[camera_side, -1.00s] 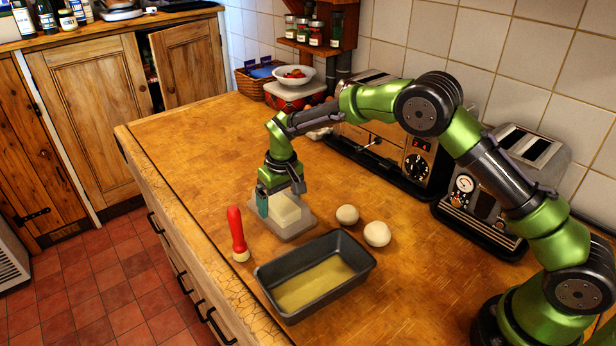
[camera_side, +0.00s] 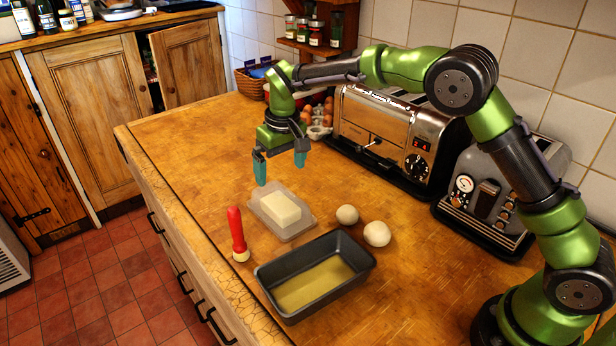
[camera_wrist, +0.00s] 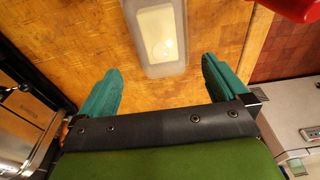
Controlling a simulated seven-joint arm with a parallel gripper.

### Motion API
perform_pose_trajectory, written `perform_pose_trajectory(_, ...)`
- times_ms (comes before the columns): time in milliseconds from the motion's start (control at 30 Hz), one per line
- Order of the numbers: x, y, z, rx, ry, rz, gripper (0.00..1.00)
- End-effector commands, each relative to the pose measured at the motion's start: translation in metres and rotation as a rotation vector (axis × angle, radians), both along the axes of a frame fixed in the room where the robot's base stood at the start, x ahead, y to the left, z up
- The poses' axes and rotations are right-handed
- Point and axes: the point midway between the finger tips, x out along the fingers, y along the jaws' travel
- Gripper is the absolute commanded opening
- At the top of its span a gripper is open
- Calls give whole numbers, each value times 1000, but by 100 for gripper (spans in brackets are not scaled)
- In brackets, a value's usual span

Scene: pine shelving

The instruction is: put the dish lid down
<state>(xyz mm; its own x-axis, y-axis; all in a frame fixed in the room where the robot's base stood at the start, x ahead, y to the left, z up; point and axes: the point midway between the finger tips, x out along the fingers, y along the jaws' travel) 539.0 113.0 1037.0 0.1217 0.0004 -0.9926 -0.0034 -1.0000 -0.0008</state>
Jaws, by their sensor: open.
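A pale, translucent rectangular dish (camera_side: 295,233) lies flat on the wooden counter with a cream-coloured block (camera_side: 281,208) in it. I cannot tell whether the dish lid is the clear piece around the block or a separate part; no other lid stands out. My gripper (camera_side: 280,170) is open and empty, above and behind the dish, with its teal fingers apart. In the wrist view the dish (camera_wrist: 166,71) and the block (camera_wrist: 158,33) show beyond my open gripper (camera_wrist: 161,70), between the fingers and not touching them.
A dark loaf tin (camera_side: 350,247) is in front, and two dough balls (camera_side: 347,214) (camera_side: 377,233) lie to the right. A chrome toaster (camera_side: 400,130) is behind. The counter's left rear part is clear.

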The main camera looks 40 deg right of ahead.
Motion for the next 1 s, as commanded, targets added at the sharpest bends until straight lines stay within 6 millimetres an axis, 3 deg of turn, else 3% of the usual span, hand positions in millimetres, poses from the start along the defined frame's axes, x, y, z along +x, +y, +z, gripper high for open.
perform_pose_trajectory(200,-6,-3,23,8,-9,-7,100)
perform_pose_trajectory(367,-33,-20,66,57,-64,-48,100)
perform_pose_trajectory(500,-82,-39,110,122,-137,-102,100)
perform_pose_trajectory(700,-163,-61,145,203,-253,-179,100)
perform_pose_trajectory(833,-217,-71,149,245,-330,-228,100)
perform_pose_trajectory(1000,-272,-77,136,283,-416,-282,100)
